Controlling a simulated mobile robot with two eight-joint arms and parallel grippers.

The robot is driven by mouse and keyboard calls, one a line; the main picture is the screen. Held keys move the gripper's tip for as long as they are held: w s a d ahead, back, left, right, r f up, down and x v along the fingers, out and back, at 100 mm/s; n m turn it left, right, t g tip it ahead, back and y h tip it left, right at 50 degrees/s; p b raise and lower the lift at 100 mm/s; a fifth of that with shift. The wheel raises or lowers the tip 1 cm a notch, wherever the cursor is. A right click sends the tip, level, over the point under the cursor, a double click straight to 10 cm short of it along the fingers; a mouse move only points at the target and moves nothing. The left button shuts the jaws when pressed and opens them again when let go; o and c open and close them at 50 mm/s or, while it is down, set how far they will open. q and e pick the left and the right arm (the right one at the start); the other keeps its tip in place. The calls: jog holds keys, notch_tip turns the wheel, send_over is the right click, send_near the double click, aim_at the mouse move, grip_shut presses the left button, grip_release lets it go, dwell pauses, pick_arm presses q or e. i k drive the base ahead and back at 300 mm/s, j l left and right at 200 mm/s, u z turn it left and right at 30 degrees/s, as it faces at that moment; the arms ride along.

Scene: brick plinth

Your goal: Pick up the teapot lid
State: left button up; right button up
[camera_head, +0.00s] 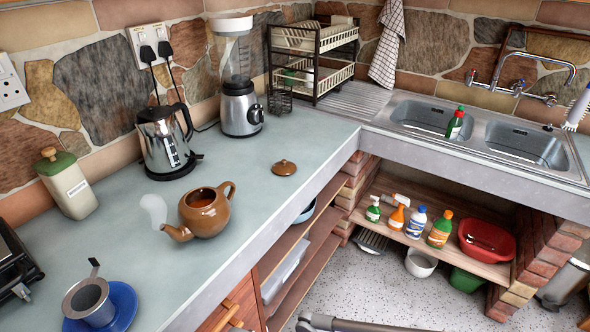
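The teapot lid (284,168) is a small round brown lid with a knob on top. It lies on the grey-green counter near its front edge, apart from the teapot. The brown teapot (207,216) stands open to the lower left of the lid. Reddish-brown liquid shows inside it, and pale steam rises by its spout. Its handle points up and right, towards the lid. Neither of my grippers shows in the head view.
A steel kettle (165,141) and a blender (241,108) stand behind the lid. A blue saucer (124,300) with a metal cup is at the lower left. A dish rack (312,50) and double sink (480,125) are farther right. The counter around the lid is clear.

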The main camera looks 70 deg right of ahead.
aim_at(283, 168)
jog(key=i+z, duration=0.2)
jog(key=z, duration=2.1)
